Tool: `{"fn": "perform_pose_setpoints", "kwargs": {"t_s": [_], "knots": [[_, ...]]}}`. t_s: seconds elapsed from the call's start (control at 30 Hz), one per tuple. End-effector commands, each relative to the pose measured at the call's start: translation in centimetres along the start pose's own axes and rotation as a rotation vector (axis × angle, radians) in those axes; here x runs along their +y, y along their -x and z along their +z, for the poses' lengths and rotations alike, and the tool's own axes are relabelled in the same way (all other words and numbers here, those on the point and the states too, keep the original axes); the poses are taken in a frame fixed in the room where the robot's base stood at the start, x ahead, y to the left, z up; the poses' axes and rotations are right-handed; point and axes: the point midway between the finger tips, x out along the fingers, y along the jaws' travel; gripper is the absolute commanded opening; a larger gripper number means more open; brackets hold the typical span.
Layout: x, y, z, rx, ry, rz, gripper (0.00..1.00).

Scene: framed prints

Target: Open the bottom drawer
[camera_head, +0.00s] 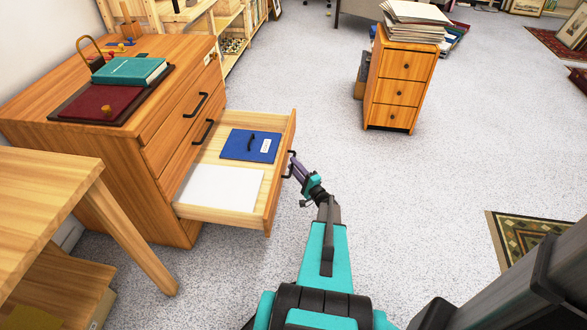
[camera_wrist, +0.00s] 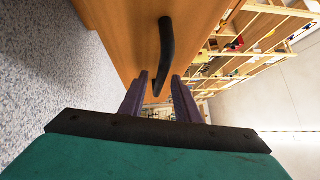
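The wooden dresser (camera_head: 110,175) stands at left in the head view. Its lowest visible drawer (camera_head: 222,215) is pulled well out, holding a blue folder (camera_head: 240,146) and white paper (camera_head: 218,188). The drawer front (camera_wrist: 118,30) fills the upper middle of the wrist view. Its dark curved handle (camera_wrist: 168,45) passes down towards the space between my fingers. My gripper (camera_wrist: 160,78) is open, with its two purple fingers apart around the handle's lower end; a firm hold is not visible. In the head view my gripper (camera_head: 294,160) is at the drawer's front handle.
Two closed drawers with dark handles (camera_head: 197,105) (camera_head: 203,132) are above the open one. A wooden table (camera_head: 50,185) stands at front left. A small cabinet (camera_head: 400,85) with stacked papers stands at back right. The speckled floor (camera_head: 400,190) right of the drawer is clear.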

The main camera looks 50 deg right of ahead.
Motion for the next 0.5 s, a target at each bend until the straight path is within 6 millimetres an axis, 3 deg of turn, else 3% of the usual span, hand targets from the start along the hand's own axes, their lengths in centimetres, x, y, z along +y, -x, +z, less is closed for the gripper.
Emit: {"fn": "perform_pose_setpoints", "kwargs": {"t_s": [0.27,0.5], "knots": [[0.0,0.9,0.0,0.0,0.0,0.001,0.3],[-0.1,3.8,0.1,0.0,0.0,0.002,0.3]]}}
